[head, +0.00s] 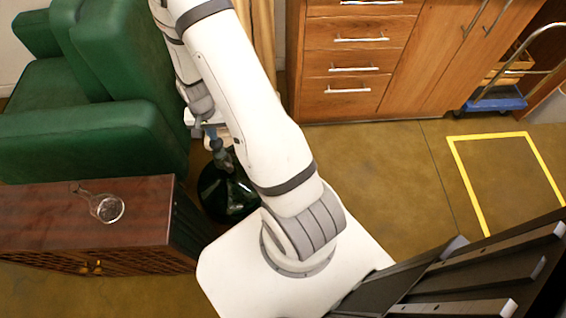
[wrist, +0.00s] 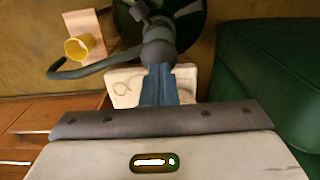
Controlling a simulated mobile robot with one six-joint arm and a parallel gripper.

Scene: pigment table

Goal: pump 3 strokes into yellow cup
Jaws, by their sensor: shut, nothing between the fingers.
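A dark green glass bottle (head: 228,192) stands on the floor beside my base; it also shows at the top of the wrist view (wrist: 185,12). A grey pump head (wrist: 158,45) with a thin curved spout (wrist: 95,68) tops it. The spout reaches left and bends near the yellow cup (wrist: 78,48), which rests on a light wooden piece (wrist: 93,30). My gripper (wrist: 158,68) is shut and empty, its blue fingertips at the pump head. It also shows in the head view (head: 211,132). I cannot tell whether they touch. My arm hides the cup in the head view.
A pale slab (wrist: 125,88) with a ring mark lies under the gripper. A green armchair (head: 110,110) and a dark wooden cabinet (head: 60,225) with a glass flask (head: 106,207) stand at left. Wooden drawers (head: 350,62) stand behind.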

